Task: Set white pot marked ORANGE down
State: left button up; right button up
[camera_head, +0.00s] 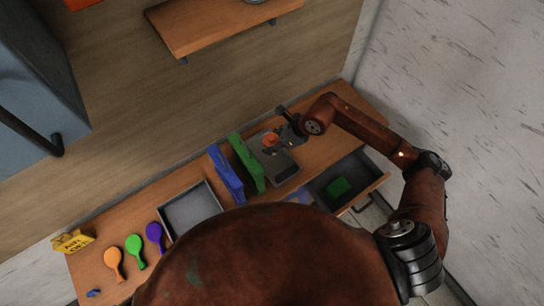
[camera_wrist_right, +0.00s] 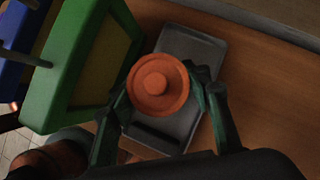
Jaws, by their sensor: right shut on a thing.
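A round pot (camera_head: 270,139) is at my right gripper in the head view. From above, in the right wrist view, its orange top with a raised centre knob (camera_wrist_right: 158,88) shows. Its white side and any marking are hidden. My right gripper (camera_wrist_right: 160,97) is shut on the pot, one finger on each side; it also shows in the head view (camera_head: 279,143). The pot is over a grey flat device (camera_head: 283,174), also under it in the wrist view (camera_wrist_right: 190,43). I cannot tell whether they touch. My left gripper is not in view.
A green frame (camera_head: 246,163) and a blue frame (camera_head: 226,174) stand close left of the device. An open drawer (camera_head: 362,184) holds a green item (camera_head: 339,187). A grey tray (camera_head: 192,211) and orange, green and purple balloon-shaped pieces (camera_head: 134,245) lie left.

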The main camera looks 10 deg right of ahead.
jog(key=shift+w+r+m+t, duration=0.3)
jog(key=shift+w+r+m, duration=0.15)
jog(key=shift+m, duration=0.25)
jog(key=shift+d+f+h, duration=0.1)
jog(key=shift+f+h, duration=0.05)
jog(key=shift+h, duration=0.15)
jog(key=p, duration=0.2)
send_over(272, 158)
notch_tip(272, 158, down, 10)
jog(key=shift+r, duration=0.25)
jog(key=shift+f+b, duration=0.2)
jog(key=shift+b, duration=0.15)
jog(key=o, duration=1.6)
jog(key=shift+r, duration=0.1)
